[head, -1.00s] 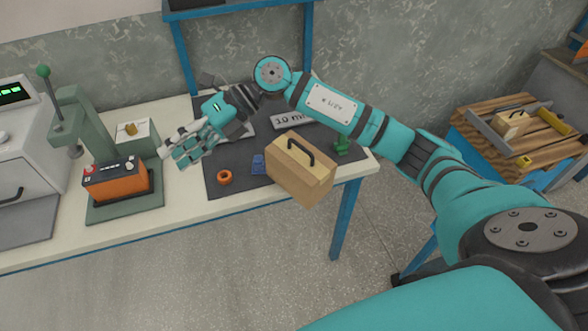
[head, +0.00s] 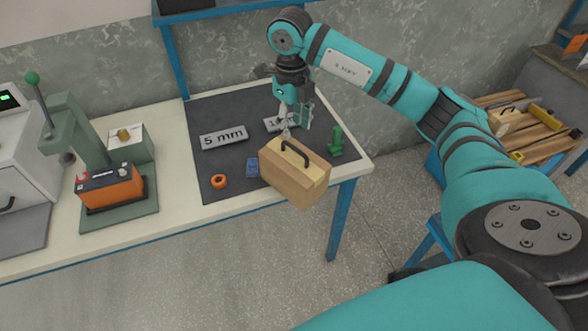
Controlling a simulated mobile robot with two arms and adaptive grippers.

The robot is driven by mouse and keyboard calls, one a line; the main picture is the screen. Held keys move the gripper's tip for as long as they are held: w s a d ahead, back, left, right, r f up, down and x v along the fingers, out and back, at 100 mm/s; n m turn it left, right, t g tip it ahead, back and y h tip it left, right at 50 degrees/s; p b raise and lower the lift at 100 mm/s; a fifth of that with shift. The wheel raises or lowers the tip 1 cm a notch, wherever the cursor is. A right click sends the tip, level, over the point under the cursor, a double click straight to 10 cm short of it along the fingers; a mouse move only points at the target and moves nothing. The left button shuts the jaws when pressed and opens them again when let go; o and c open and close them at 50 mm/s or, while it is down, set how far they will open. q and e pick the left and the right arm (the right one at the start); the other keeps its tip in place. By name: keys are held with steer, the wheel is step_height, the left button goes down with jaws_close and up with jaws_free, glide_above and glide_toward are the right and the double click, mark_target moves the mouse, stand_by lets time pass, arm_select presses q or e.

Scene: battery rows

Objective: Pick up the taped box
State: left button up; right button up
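The taped box (head: 296,182) is a tan cardboard box with a paler tape strip and a black handle (head: 295,152) on top. It sits at the front edge of the dark mat, partly over the table's edge. My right gripper (head: 295,126) points down just behind and above the handle. Its fingers look apart, with nothing seen between them. From this angle I cannot tell whether a fingertip touches the box. My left gripper is not in view.
On the mat (head: 236,168) lie a "5 mm" plate (head: 223,137), a second plate (head: 281,122), an orange ring (head: 219,181), a blue block (head: 252,168) and a green figure (head: 336,142). A press with an orange battery (head: 112,190) stands left.

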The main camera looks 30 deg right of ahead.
mark_target(294, 147)
step_height(294, 147, down, 2)
steer(key=shift+f, duration=0.25)
step_height(294, 147, down, 4)
steer(key=shift+w+d+f+p, duration=0.1)
steer(key=shift+p, duration=1.15)
steer(key=shift+f, duration=0.5)
jaws_close()
steer(key=shift+w+r, duration=0.15)
steer(key=shift+w, duration=0.05)
